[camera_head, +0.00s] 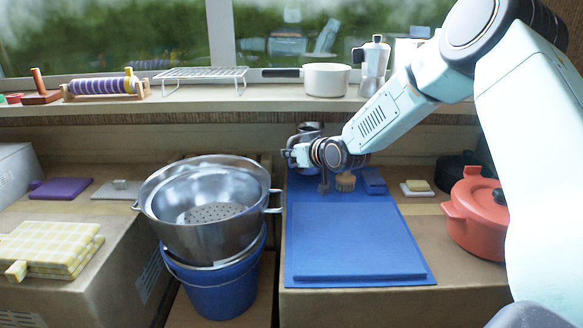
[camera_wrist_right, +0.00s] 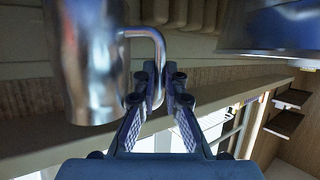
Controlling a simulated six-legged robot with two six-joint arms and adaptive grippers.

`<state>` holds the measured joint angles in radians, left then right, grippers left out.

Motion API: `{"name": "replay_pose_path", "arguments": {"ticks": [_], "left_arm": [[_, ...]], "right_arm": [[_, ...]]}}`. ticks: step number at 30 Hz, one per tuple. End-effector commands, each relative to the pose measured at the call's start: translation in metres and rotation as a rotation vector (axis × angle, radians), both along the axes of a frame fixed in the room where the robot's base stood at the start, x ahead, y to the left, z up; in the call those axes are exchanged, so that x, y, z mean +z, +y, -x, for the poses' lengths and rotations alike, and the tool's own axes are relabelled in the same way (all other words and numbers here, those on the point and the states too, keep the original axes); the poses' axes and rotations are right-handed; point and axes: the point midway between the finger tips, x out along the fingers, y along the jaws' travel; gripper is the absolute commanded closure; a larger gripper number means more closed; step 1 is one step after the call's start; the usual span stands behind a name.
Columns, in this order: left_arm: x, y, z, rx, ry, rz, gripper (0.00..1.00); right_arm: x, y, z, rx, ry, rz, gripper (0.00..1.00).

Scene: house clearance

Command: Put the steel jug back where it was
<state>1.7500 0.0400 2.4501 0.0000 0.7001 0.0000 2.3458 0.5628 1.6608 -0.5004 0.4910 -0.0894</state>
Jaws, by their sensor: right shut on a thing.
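There my right gripper (camera_wrist_right: 162,82) is shut on the handle. I cannot tell whether the jug's base touches the mat. My left gripper is not in view.
A steel colander (camera_head: 165,215) sits over a blue bucket (camera_head: 215,290) left of the mat. A small brush (camera_head: 345,181) and blue block (camera_head: 374,181) lie right of the gripper. A red pot (camera_head: 475,222) stands right. The sill holds a white pot (camera_head: 326,80) and moka pot (camera_head: 373,66).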

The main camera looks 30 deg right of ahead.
Motion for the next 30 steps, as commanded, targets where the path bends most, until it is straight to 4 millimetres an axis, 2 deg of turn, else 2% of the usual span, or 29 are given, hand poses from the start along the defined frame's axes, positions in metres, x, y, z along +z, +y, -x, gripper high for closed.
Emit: {"name": "replay_pose_path", "arguments": {"ticks": [1, 5, 20, 21, 28, 30], "left_arm": [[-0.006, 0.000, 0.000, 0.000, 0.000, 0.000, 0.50], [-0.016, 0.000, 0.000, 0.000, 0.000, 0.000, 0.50], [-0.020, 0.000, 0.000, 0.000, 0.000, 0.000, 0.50], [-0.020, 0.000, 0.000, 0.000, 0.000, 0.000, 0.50], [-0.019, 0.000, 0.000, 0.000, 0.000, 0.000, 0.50], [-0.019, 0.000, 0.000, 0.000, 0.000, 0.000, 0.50]], "right_arm": [[-0.012, 0.000, 0.000, 0.001, 0.000, 0.002, 1.00], [-0.032, -0.001, -0.001, 0.000, -0.003, 0.003, 1.00], [-0.037, -0.002, -0.004, 0.001, -0.004, 0.002, 1.00], [-0.038, -0.002, -0.003, 0.000, 0.001, 0.000, 0.87], [-0.038, -0.002, -0.003, 0.000, 0.001, 0.000, 0.67], [-0.038, -0.002, -0.003, 0.000, 0.001, 0.000, 0.67]]}}
